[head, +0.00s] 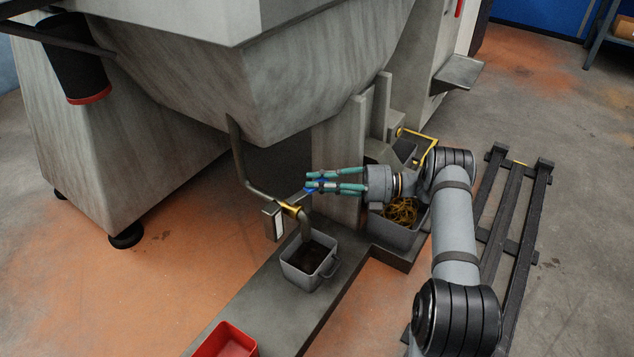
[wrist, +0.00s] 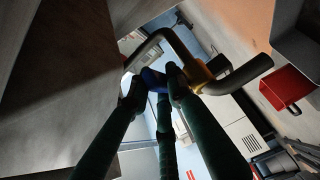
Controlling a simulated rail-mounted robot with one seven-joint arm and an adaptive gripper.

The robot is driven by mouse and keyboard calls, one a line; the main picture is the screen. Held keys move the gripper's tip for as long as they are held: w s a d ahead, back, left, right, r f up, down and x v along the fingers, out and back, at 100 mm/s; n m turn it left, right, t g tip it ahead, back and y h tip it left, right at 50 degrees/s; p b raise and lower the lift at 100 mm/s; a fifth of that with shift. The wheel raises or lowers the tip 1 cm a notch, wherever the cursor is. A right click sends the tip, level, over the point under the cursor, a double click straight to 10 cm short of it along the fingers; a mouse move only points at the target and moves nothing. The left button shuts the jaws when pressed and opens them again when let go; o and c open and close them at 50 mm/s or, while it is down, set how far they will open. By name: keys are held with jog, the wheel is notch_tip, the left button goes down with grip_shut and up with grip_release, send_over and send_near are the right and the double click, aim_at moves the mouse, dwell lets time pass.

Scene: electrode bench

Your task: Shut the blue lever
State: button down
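The blue lever (head: 317,186) is at the valve on the bent drain pipe under the big grey hopper. In the wrist view the lever (wrist: 152,78) shows between my fingertips, beside the brass valve body (wrist: 198,76). In the head view the brass valve (head: 291,209) is just left of and below my fingers. My gripper (head: 309,180) reaches in from the right with its teal fingers apart, around the lever; in the wrist view the gripper (wrist: 154,84) has dark fingers on both sides of it. The fingers partly hide the lever, and I cannot tell whether they touch it.
A grey bin (head: 310,262) with dark contents stands under the pipe outlet. A red bin (head: 232,340) is at the front. A grey bin of yellowish scraps (head: 404,212) stands below my wrist. The hopper (head: 250,75) hangs close above; a grey post (head: 338,150) stands behind the fingers.

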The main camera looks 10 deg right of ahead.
jog(key=c, duration=1.6)
grip_release()
jog(key=shift+a, duration=0.1)
jog(key=shift+o, duration=0.2)
